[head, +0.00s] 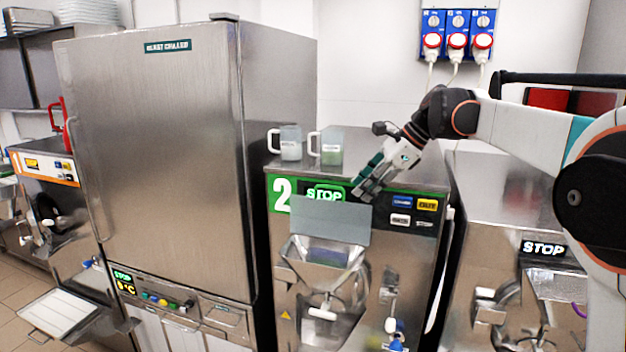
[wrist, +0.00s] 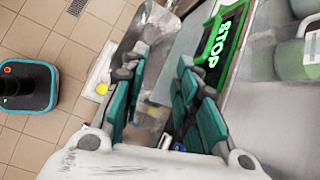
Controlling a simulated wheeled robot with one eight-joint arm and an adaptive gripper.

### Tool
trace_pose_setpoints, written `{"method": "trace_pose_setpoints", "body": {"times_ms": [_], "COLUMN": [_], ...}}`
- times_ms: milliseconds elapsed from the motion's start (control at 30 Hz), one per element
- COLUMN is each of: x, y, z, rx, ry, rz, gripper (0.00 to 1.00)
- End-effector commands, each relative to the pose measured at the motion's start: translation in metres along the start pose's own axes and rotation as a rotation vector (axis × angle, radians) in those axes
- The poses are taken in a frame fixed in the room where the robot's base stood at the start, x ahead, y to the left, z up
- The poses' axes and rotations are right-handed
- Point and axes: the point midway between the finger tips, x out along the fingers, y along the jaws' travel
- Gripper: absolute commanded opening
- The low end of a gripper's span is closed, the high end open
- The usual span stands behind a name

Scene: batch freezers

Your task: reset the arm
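My gripper (head: 366,180) is in front of the top panel of batch freezer number 2 (head: 408,285), just right of its green-framed STOP display (head: 325,194). In the wrist view my gripper (wrist: 155,100) has its teal-padded fingers spread apart, and nothing is held between them. Past the fingers the wrist view shows the freezer's metal front, blurred, with the STOP display (wrist: 218,42) to the right. My arm reaches in from the right side of the head view.
Two clear jugs stand on top of freezer 2, a left one (head: 290,143) and a right one (head: 331,146). A tall blast chiller (head: 160,150) stands to the left. Another freezer (head: 500,200) stands to the right. Blue power sockets (head: 457,35) hang on the wall.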

Motion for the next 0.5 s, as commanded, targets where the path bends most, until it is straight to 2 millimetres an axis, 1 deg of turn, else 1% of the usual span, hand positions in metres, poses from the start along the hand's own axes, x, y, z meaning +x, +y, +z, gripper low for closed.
{"method": "trace_pose_setpoints", "body": {"times_ms": [33, 267, 300, 367, 500], "x": [0.010, 0.028, 0.032, 0.038, 0.055], "y": [0.021, 0.101, 0.115, 0.138, 0.190], "z": [-0.008, -0.037, -0.043, -0.052, -0.079], "rx": [-0.066, -0.385, -0.442, -0.527, -0.728], "ry": [0.026, 0.159, 0.183, 0.219, 0.306], "rz": [-0.010, -0.044, -0.046, -0.048, -0.044], "gripper": [0.28, 0.28, 0.28, 0.28, 0.28]}}
